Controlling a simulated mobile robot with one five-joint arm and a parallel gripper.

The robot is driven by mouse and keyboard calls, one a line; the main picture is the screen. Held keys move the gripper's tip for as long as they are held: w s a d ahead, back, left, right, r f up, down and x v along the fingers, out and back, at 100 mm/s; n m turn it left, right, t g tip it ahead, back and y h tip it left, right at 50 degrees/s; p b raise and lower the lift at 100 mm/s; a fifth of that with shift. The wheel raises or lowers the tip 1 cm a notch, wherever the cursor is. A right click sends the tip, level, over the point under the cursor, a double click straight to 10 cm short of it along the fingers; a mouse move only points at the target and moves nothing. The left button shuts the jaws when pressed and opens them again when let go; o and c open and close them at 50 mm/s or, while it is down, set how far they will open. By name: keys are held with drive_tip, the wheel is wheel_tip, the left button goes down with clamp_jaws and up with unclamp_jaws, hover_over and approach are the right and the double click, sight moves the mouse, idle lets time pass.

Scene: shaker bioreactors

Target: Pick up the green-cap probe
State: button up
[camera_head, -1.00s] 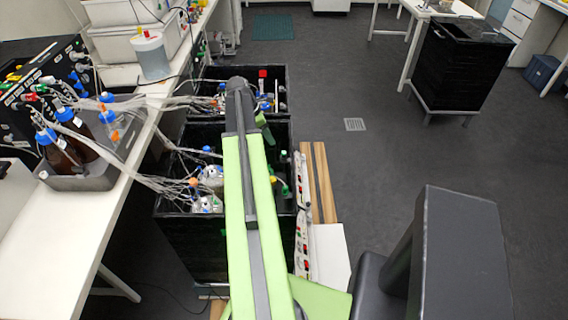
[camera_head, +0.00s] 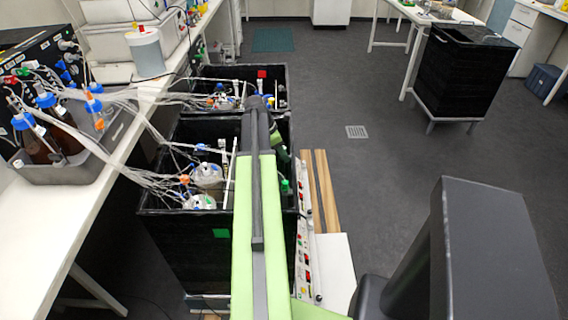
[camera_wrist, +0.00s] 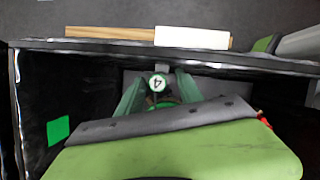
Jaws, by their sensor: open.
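A round cap with a green rim and a white top marked with a dark figure, the green-cap probe (camera_wrist: 157,83), shows in the wrist view near the far wall of a black box. My gripper (camera_wrist: 161,74) is open, with one teal finger on each side of the cap. I cannot tell whether either finger touches it. The probe's lower part is hidden. In the head view a green cap (camera_head: 284,185) shows just right of my arm, inside the box's right edge; my fingers are mostly hidden there by the arm.
The near black box (camera_head: 180,250) holds glass vessels (camera_head: 207,176) with tubes running to the left bench (camera_head: 40,235). A second black box (camera_head: 275,77) stands behind it. A control strip (camera_head: 306,250) runs along the right side.

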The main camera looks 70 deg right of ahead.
clamp_jaws()
idle(0.3)
drive_tip(key=shift+r+p, duration=0.1)
drive_tip(key=shift+p, duration=0.25)
